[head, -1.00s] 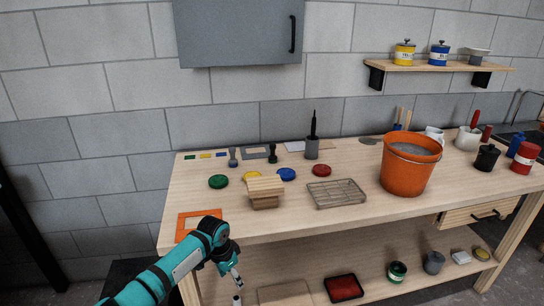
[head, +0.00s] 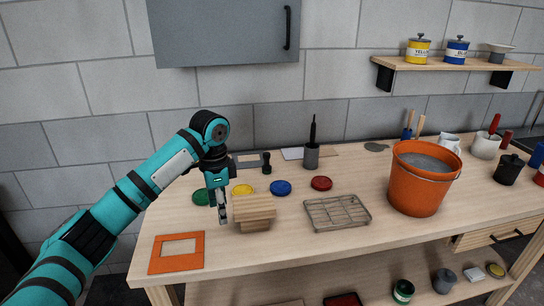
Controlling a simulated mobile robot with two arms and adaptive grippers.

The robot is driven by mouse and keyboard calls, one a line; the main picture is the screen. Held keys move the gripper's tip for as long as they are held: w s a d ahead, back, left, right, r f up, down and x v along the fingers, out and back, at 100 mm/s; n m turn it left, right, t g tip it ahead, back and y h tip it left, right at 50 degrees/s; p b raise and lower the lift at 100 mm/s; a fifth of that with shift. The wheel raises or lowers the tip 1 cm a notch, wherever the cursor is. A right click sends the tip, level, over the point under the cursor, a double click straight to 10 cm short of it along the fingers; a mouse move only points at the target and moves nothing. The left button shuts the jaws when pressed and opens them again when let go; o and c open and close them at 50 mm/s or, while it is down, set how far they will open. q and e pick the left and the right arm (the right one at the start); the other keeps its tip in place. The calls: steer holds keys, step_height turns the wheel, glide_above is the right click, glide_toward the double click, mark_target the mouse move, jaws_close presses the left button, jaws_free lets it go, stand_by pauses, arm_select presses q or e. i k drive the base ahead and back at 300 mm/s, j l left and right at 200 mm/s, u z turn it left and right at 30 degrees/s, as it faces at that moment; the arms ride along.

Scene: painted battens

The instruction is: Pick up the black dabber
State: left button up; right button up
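The black dabber (head: 266,163) stands upright near the back of the workbench, beside a grey stencil plate (head: 248,161). My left gripper (head: 222,214) points down over the bench, in front and to the left of the dabber and clear of it. Its fingers are seen nearly edge-on beside a small wooden block stack (head: 254,208), so their gap does not show. A second, grey-blue dabber seen earlier is hidden behind my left arm. My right gripper is not in view.
Green (head: 201,196), yellow (head: 242,190), blue (head: 281,188) and red (head: 321,183) discs lie around the block stack. A dark cup with a brush (head: 312,156) stands right of the dabber. A wire rack (head: 337,213) and orange bucket (head: 422,185) are farther right. An orange frame (head: 176,252) lies front left.

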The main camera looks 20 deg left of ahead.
mark_target(266, 168)
steer(key=i, duration=1.4)
